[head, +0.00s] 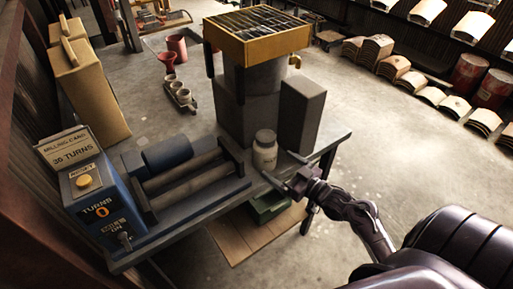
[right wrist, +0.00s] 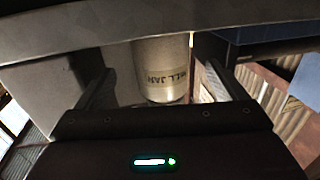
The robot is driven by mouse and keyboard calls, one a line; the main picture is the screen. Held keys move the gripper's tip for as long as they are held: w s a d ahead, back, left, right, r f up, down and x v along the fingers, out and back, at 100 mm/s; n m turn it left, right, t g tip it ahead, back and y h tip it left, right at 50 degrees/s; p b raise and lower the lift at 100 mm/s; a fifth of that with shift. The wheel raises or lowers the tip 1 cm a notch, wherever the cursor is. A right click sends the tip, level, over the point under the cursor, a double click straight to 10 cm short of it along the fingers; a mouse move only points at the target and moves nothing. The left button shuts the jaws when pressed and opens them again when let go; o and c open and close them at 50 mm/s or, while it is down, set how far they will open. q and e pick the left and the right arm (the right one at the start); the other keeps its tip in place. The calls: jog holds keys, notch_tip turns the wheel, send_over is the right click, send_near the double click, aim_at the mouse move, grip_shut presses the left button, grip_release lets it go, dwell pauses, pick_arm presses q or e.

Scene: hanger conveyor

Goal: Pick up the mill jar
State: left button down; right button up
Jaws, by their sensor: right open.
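The mill jar (head: 265,155) is a pale, lidded jar standing upright on the dark bench, in front of the grey column. In the right wrist view the jar (right wrist: 162,62) shows its "MILL JAR" label, and its top is cut off from sight. My right gripper (head: 279,166) is open at the right front of the jar. In the right wrist view the jar lies between the lines of the two fingers (right wrist: 158,85); I cannot tell whether the tips reach past its sides. No contact is visible. My left gripper is not in view.
A roller mill (head: 185,178) with a blue control box (head: 100,208) reading "TURNS 0" fills the bench's left. A grey block (head: 302,115) stands close behind the jar on the right. A yellow-rimmed tray (head: 258,42) tops the column. A green box (head: 268,206) sits below the bench.

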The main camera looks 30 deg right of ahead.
aim_at(261, 150)
jog(key=shift+w+a+r, duration=0.1)
jog(key=shift+w+r, duration=0.1)
jog(key=shift+w, duration=0.35)
jog(key=shift+w+a+r, duration=0.1)
jog(key=shift+w+r, duration=0.05)
jog(key=shift+w, duration=0.65)
jog(key=p+x, duration=0.2)
jog(key=x, duration=0.2)
jog(key=shift+w+a+r, duration=0.1)
jog(key=shift+w+a, duration=0.35)
jog(key=shift+w, duration=0.3)
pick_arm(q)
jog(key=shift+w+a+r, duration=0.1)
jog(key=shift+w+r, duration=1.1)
pick_arm(e)
jog(key=shift+c, duration=1)
jog(key=c, duration=1.2)
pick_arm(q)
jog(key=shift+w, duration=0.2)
pick_arm(e)
jog(key=shift+c, duration=0.8)
